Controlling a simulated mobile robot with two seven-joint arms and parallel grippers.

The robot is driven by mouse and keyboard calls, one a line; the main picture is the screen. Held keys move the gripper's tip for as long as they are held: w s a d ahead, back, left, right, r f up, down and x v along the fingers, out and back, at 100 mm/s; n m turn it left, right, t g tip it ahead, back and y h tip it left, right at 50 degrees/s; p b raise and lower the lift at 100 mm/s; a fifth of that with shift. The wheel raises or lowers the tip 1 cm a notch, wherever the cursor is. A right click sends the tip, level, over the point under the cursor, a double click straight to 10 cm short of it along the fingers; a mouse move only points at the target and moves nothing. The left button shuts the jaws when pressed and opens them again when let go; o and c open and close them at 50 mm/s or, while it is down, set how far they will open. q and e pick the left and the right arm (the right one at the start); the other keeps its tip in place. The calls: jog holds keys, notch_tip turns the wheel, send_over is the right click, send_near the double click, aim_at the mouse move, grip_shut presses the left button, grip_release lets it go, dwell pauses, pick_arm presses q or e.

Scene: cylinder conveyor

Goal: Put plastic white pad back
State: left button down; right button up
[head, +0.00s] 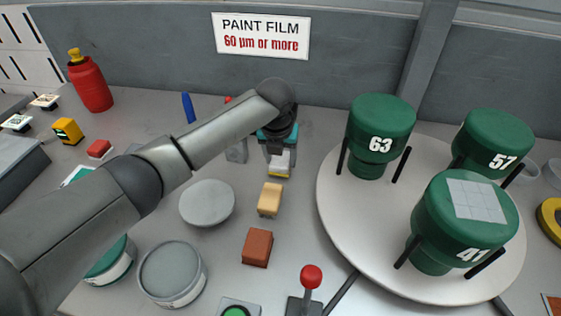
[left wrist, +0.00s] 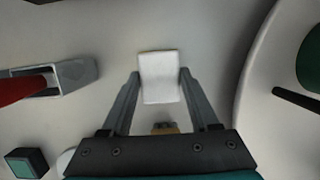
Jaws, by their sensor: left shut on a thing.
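The white pad (head: 279,161) is a small white block near the back middle of the table, with a yellow edge showing below it in the head view. My left gripper (head: 279,156) reaches down from above and is shut on the pad. In the left wrist view the white pad (left wrist: 159,78) lies between the two fingertips of my left gripper (left wrist: 159,80), its face bare. Whether the pad touches the table is hard to tell. My right gripper is not in view.
A tan block (head: 270,199) and a brown block (head: 257,247) lie in front of the pad. A round white turntable (head: 333,222) with green cylinders stands to the right. A grey holder (head: 237,151) is left of the gripper. A grey disc (head: 207,203) lies front left.

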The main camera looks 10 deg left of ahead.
pick_arm(q)
jog(key=shift+f, duration=0.3)
jog(key=shift+f, duration=0.1)
jog(key=shift+c, duration=0.7)
grip_release()
jog(key=p+v, duration=0.3)
jog(key=v, duration=0.9)
